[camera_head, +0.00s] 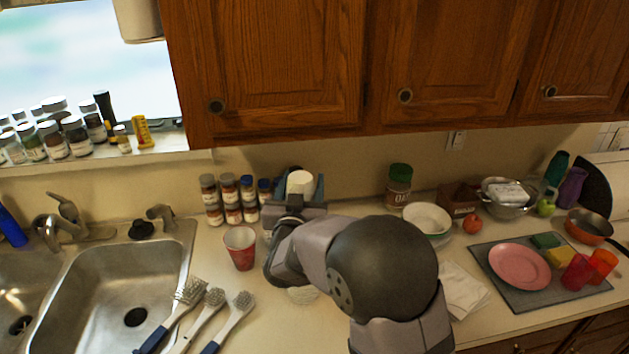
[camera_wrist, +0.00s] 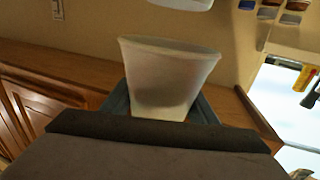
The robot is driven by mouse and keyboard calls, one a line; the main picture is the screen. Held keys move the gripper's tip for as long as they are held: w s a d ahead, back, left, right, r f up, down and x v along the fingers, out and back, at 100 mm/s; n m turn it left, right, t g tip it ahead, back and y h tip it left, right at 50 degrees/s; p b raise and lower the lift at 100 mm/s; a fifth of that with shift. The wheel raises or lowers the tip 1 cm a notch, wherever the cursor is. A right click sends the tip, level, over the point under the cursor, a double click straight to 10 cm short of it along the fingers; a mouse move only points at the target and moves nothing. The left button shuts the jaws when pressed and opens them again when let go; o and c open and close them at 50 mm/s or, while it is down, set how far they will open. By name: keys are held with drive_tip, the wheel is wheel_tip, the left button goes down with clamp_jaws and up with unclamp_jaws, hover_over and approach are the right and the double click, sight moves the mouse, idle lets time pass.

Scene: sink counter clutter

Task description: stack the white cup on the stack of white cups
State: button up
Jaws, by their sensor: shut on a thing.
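A white cup (camera_head: 300,182) is held between the blue fingers of my gripper (camera_head: 299,188), raised in front of the back wall. In the wrist view the cup (camera_wrist: 168,78) sits between the fingers (camera_wrist: 165,108), with its wide rim toward the top of the picture. My gripper is shut on it. Another white rounded thing (camera_wrist: 182,3) shows at the top edge of the wrist view, apart from the cup's rim; it is cut off, and I cannot tell whether it is the stack. No stack of white cups shows clearly in the head view; my arm hides part of the counter.
A red cup (camera_head: 241,250) and several spice jars (camera_head: 229,198) stand left of my arm. Brushes (camera_head: 205,318) lie beside the sink (camera_head: 120,280). A pale bowl (camera_head: 428,218) and an oats jar (camera_head: 399,184) are to the right. Cabinets (camera_head: 440,65) hang above.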

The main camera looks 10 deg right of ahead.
drive_tip(key=shift+f, duration=0.4)
drive_tip(key=shift+f+b, duration=3.45)
drive_tip(key=shift+f, duration=0.3)
drive_tip(key=shift+f+b, duration=0.85)
drive_tip(key=shift+f, duration=0.05)
drive_tip(key=o, duration=1.1)
drive_tip(key=shift+s, duration=0.1)
drive_tip(key=shift+b+v, duration=1.3)
drive_tip(key=shift+v, duration=2.3)
